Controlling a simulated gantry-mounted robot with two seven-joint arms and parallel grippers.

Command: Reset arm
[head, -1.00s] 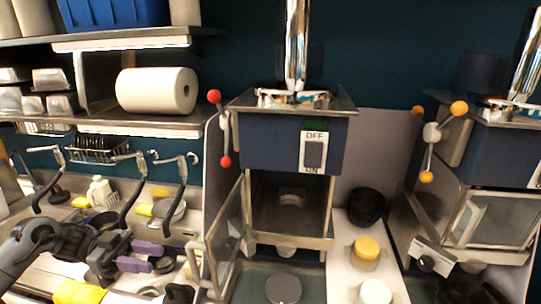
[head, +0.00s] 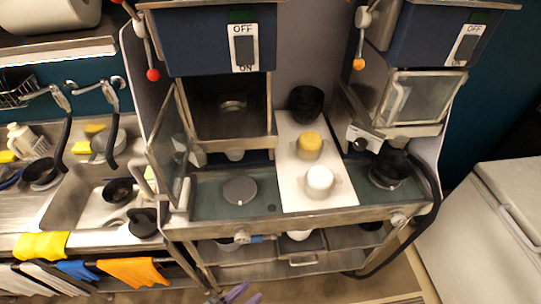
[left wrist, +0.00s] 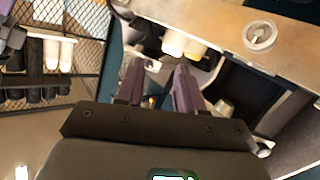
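My left gripper (head: 235,294) shows at the bottom edge of the head view, with its purple fingers in front of the lower shelf of the machine stand. In the left wrist view the two purple fingers of this left gripper (left wrist: 158,88) stand apart with nothing between them. It is open and empty. My right gripper does not show in the head view.
Two blue machines stand behind a counter with a grey lid (head: 240,190), a yellow-topped jar (head: 309,145), a white-topped jar (head: 319,181) and a black bowl (head: 305,103). The left machine's glass door (head: 167,150) hangs open. A sink lies left; a white chest (head: 510,205) stands right.

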